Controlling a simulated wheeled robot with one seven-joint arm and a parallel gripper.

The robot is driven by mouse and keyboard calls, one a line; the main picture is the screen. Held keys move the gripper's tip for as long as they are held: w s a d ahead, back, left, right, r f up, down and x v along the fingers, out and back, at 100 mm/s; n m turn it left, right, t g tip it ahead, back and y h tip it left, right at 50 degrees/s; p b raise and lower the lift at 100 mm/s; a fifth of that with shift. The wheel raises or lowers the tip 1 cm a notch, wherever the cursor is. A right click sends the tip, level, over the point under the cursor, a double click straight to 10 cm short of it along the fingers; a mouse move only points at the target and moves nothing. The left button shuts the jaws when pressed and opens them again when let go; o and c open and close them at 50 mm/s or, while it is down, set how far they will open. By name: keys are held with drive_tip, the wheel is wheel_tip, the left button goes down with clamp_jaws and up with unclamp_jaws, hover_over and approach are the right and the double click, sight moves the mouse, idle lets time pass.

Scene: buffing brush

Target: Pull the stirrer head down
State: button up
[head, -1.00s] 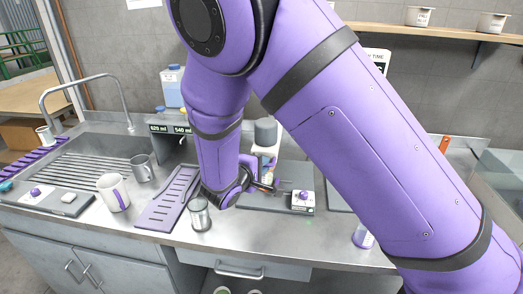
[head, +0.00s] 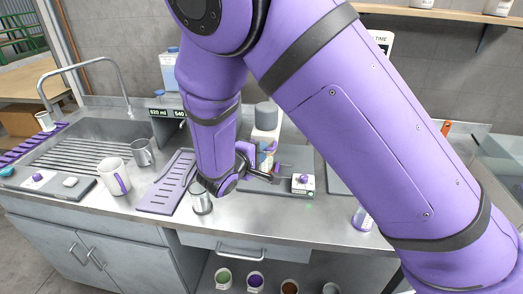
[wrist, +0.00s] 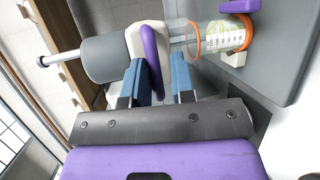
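The stirrer shows in the wrist view with a grey cylindrical head (wrist: 105,59), a pale body and a purple loop handle (wrist: 152,62). Its thin shaft runs toward a clear beaker (wrist: 222,36) with an orange rim and green markings. In the head view, the stirrer's grey top (head: 266,115) shows above the counter, with its lower part half hidden by my arm. My gripper (wrist: 162,84) is open, its two blue-padded fingers apart. The handle's lower end lies between them, close to the left finger, with a gap on the right. In the head view, my gripper (head: 264,174) is beside the stirrer.
A white control box (head: 303,183) with a purple knob sits right of the stirrer. A glass jar (head: 201,198) stands close below my wrist.

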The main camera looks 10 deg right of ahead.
drive_tip(key=v, duration=0.9)
drive_tip(key=shift+s+a, duration=0.15)
idle(1.5)
